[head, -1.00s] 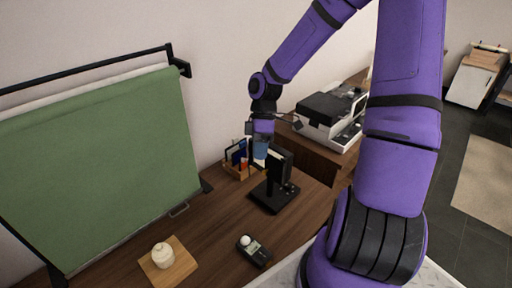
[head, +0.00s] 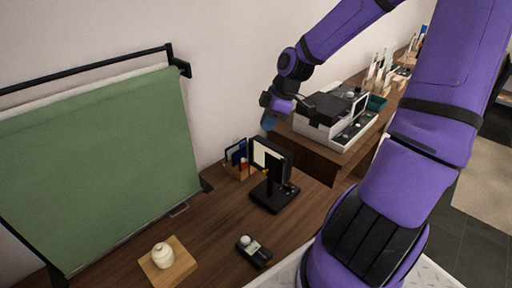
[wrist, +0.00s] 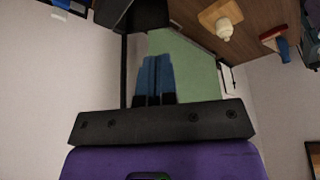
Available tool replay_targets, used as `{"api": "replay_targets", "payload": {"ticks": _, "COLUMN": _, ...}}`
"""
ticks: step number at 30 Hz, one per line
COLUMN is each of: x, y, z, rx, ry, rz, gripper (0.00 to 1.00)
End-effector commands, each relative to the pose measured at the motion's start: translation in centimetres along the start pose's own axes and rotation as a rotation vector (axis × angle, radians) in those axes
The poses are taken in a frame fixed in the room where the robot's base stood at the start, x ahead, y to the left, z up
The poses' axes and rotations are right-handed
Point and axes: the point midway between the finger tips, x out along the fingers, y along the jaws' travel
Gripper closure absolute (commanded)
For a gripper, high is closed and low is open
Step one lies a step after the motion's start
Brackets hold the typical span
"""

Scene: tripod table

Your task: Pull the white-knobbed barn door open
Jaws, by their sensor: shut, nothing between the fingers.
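A small black lamp (head: 287,152) with a pale lit-looking panel (head: 264,157) stands on a black base on the wooden table. A thin dark flap seems to stand at the panel's edge; I cannot make out a white knob or tell how far a barn door is swung. My gripper (head: 268,122) is above the lamp, apart from it, in front of the wall. In the wrist view its blue fingers (wrist: 154,78) are together with nothing between them. A dark shape at the top of that view cannot be identified for certain.
A green backdrop (head: 100,165) hangs from a black frame at left. A cream jar (head: 163,255) sits on a wooden board. A small black device (head: 253,252) lies in front. A card holder (head: 237,158) stands behind the lamp; a white-and-black machine (head: 330,115) is at right.

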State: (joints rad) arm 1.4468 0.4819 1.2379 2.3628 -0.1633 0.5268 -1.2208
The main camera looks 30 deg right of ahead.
Motion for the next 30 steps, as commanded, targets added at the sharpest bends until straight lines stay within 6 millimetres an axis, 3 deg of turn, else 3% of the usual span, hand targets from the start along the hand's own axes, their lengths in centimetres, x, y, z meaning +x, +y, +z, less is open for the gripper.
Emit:
{"api": "replay_targets", "payload": {"ticks": 21, "x": 7.3, "y": -0.1, "z": -0.1, "rx": -0.001, "ry": 0.000, "rz": -0.005, "gripper": 1.00}}
{"api": "replay_targets", "payload": {"ticks": 30, "x": 9.1, "y": -0.1, "z": 0.0, "rx": 0.000, "ry": -0.001, "rz": -0.004, "gripper": 1.00}}
